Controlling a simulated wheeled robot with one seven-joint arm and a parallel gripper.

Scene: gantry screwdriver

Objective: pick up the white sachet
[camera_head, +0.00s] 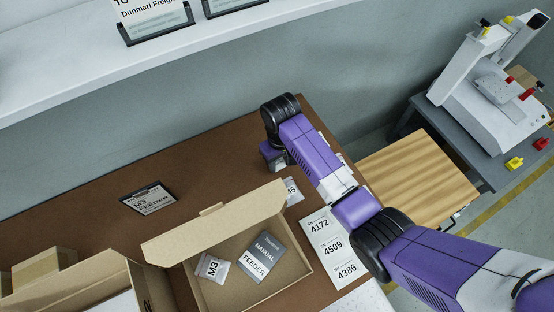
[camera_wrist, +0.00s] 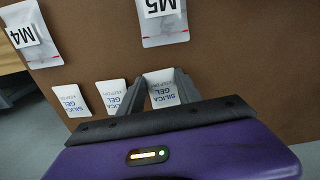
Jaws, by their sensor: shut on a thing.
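My gripper (camera_wrist: 160,80) is shut on a white sachet (camera_wrist: 161,93) printed with blue "SILICA GEL" letters. In the wrist view the sachet sits between the two dark fingers, its lower part hidden by my gripper body. Two more white silica gel sachets lie to the left on the brown table, one (camera_wrist: 111,94) close beside the left finger and one (camera_wrist: 71,100) further left. In the head view my gripper (camera_head: 274,158) is over the table's far right part, and the sachets are hidden behind my arm.
Bags marked M5 (camera_wrist: 163,18) and M4 (camera_wrist: 30,35) lie near the sachets. On the brown table (camera_head: 90,215), an open cardboard box (camera_head: 215,220) holds an M3 bag (camera_head: 212,268) and a manual (camera_head: 262,257). A number sheet (camera_head: 330,246) lies right of it.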

